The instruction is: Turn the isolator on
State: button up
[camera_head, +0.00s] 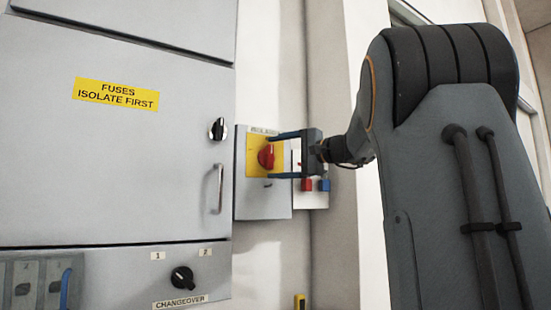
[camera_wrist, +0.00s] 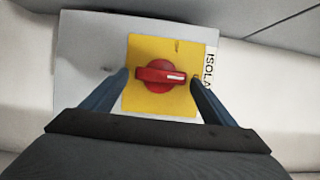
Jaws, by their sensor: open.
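The isolator is a grey box (camera_head: 263,201) on the wall with a yellow plate (camera_head: 252,168) and a red rotary knob (camera_head: 266,157). In the wrist view the red knob (camera_wrist: 160,76) has its grip bar lying across the picture, with a white mark at its right end. My gripper (camera_head: 271,156) is open, its two blue fingers one above and one below the knob. In the wrist view the fingers of my gripper (camera_wrist: 160,78) stand left and right of the knob, with gaps visible. The label beside the plate reads "ISOLA", the rest cut off.
A grey cabinet (camera_head: 120,190) with a handle (camera_head: 218,188) and a black knob (camera_head: 217,129) stands left of the isolator. A changeover knob (camera_head: 182,278) sits lower. A white panel (camera_head: 316,196) with red and blue parts is just right, behind my gripper.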

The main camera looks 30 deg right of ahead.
jog(key=b+v, duration=0.1)
jog(key=v, duration=0.6)
jog(key=shift+s+d, duration=0.15)
jog(key=shift+s, duration=0.2)
